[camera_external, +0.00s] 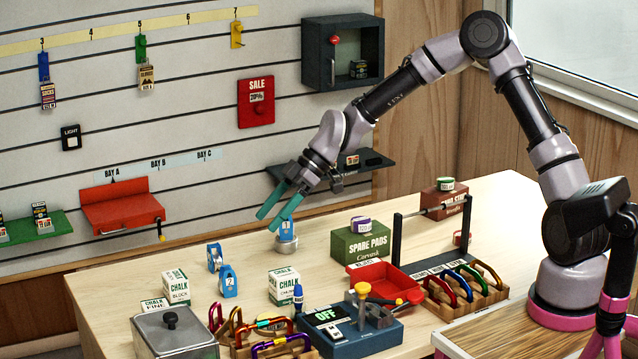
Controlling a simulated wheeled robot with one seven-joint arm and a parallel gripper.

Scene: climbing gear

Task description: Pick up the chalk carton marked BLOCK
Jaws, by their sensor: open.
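The chalk carton marked BLOCK (176,288) is white with green lettering and stands upright on the left part of the wooden table. A similar chalk carton (284,287) stands to its right; its lower word looks like CHUNKY. Another carton, marked FINE (154,304), is partly hidden behind a grey metal box. My gripper (270,221) has teal fingers, open and empty. It hangs above the table, up and to the right of the BLOCK carton and well apart from it, close to a blue and silver item (286,240).
Blue items (229,281) stand between the two front cartons. The lidded metal box (176,337), carabiners (270,338) and a blue scale reading OFF (352,330) line the front. A red tray (385,284) and a green SPARE PADS box (361,243) lie right. Clear tabletop lies behind the cartons.

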